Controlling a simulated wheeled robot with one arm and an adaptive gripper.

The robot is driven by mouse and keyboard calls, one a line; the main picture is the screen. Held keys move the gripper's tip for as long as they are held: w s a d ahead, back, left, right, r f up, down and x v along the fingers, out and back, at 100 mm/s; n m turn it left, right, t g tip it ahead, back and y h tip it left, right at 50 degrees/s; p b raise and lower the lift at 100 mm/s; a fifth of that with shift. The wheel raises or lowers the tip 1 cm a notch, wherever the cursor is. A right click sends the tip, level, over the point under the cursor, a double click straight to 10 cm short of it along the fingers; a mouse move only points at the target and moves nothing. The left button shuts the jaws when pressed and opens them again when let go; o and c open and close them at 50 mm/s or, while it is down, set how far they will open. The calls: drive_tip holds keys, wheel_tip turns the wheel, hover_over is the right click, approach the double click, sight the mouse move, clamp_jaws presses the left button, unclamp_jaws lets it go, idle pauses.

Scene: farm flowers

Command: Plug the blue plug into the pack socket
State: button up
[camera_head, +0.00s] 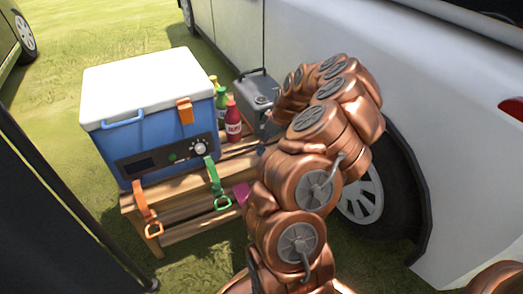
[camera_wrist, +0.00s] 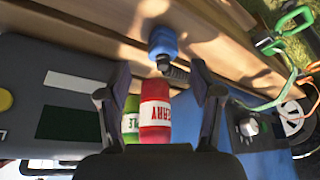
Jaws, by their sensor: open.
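The blue plug (camera_wrist: 163,42) shows in the wrist view near the top middle, against the wooden bench, with a dark ribbed sleeve below it. My gripper (camera_wrist: 159,75) is open. Its two dark fingers stand apart left and right, with the plug beyond their tips and nothing clearly held between them. The grey pack (camera_head: 256,88) stands at the far end of the bench in the head view, partly behind my arm. In the wrist view the pack (camera_wrist: 40,75) fills the left side, with a white label, a dark screen and a yellow button. I cannot make out its socket.
A blue cooler (camera_head: 160,138) with a white lid stands on the slatted wooden bench (camera_head: 180,232). Red and green bottles (camera_head: 232,120) stand between cooler and pack. Orange and green straps (camera_head: 216,180) hang in front. A white vehicle (camera_head: 440,110) is close on the right.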

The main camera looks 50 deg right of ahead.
drive_tip(key=shift+f, duration=0.15)
drive_tip(key=b+x, duration=0.2)
drive_tip(key=x, duration=0.2)
drive_tip(key=shift+s+a, duration=0.15)
drive_tip(key=shift+w+f, duration=0.2)
drive_tip(key=shift+f, duration=0.25)
drive_tip(key=shift+c, duration=0.3)
drive_tip(key=c, duration=1.1)
drive_tip(key=shift+r, duration=0.15)
